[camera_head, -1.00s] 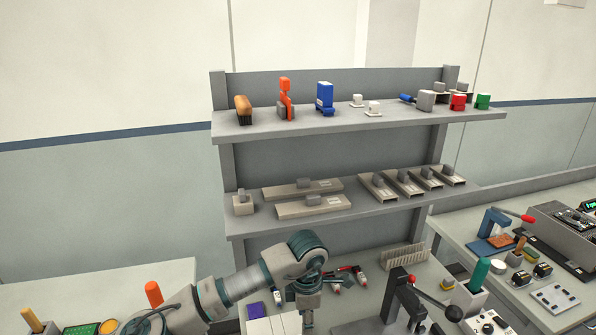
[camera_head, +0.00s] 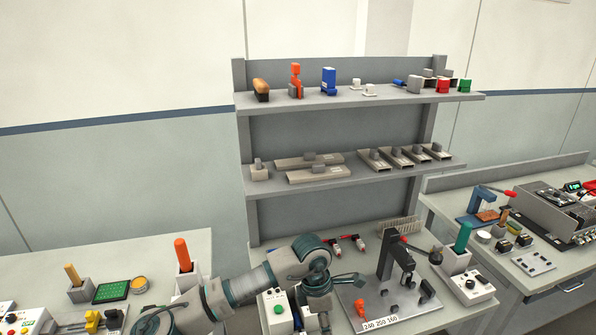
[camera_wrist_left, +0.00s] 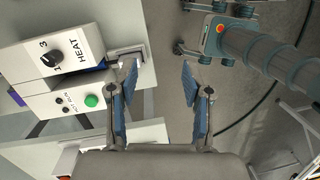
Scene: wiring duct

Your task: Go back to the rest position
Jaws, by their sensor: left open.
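My left arm comes in from the lower left in the head view. My left gripper (camera_head: 318,316) points down at the front of the middle bench, just right of a white control box (camera_head: 277,308) with a green button. In the left wrist view my left gripper (camera_wrist_left: 160,80) has its two blue-padded fingers spread, with nothing between them. The left finger is close to a small metal bracket (camera_wrist_left: 127,56) by a white box with a HEAT dial (camera_wrist_left: 55,58); I cannot tell whether they touch. My right gripper is not in view.
A dark lever press (camera_head: 390,255) stands right of my left gripper. A two-level grey shelf (camera_head: 345,180) with ducts and tools rises behind. A left bench (camera_head: 140,250) holds an orange-handled tool (camera_head: 183,255). Floor (camera_wrist_left: 170,30) shows below the open fingers.

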